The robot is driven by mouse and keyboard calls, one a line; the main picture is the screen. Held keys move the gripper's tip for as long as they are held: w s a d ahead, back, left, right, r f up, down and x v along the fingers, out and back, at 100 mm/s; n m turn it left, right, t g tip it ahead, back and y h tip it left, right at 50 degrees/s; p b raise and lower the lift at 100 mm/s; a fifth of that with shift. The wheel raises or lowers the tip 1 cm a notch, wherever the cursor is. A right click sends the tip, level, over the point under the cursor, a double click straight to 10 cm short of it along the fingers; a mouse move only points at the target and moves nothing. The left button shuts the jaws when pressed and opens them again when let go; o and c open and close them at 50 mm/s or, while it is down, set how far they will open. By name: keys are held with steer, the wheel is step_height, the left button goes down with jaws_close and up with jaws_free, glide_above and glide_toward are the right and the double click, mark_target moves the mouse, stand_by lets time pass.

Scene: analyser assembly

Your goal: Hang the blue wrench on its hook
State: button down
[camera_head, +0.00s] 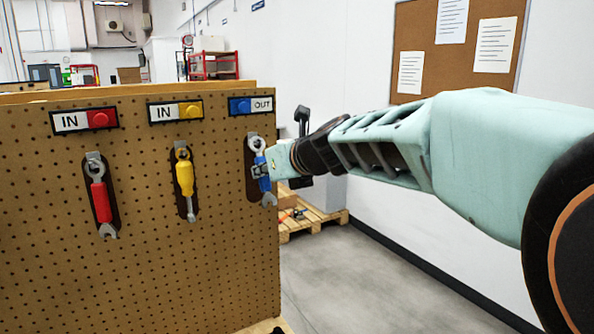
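The blue wrench (265,183) has a blue handle and grey ends. It is upright in front of the dark outline (252,187) under the blue "OUT" label (251,106), at the right of the pegboard. It sits slightly right of the outline's middle. My gripper (260,171) reaches in from the right, and its fingers are shut around the blue handle. The grey hook (252,137) is at the top of the outline, close to the wrench's ring end (257,144). I cannot tell whether the ring is on the hook or just in front of it.
A red wrench (100,202) and a yellow tool (184,178) hang to the left under "IN" labels. The pegboard (140,270) ends just right of the blue wrench. A wooden pallet (325,220) lies on the floor behind, and the floor at right is clear.

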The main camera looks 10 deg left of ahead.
steer(key=c, duration=1.7)
jaws_free()
